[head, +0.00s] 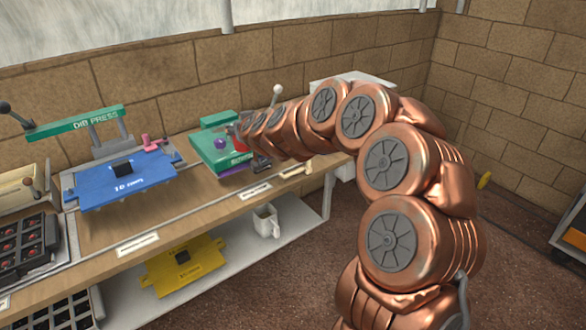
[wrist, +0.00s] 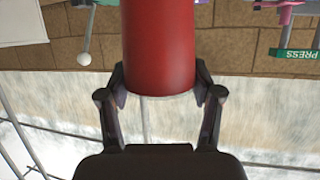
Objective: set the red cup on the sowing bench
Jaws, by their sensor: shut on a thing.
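My gripper (wrist: 160,92) is shut on the red cup (wrist: 158,45), which fills the upper middle of the wrist view between the two fingers. In the head view my gripper (head: 258,158) is at the far end of my copper arm, over the right part of the wooden bench (head: 205,195). Only a sliver of the red cup (head: 240,126) shows there, beside the green machine. My arm hides most of it, and I cannot tell whether it touches anything.
The green machine (head: 209,150) and a ball-topped lever (head: 277,90) are close to my gripper. A blue plate (head: 105,187) lies under the dib press (head: 75,123). A black tray (head: 25,245) is at left. The lower shelf holds a yellow plate (head: 185,262) and a pale mug (head: 266,220).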

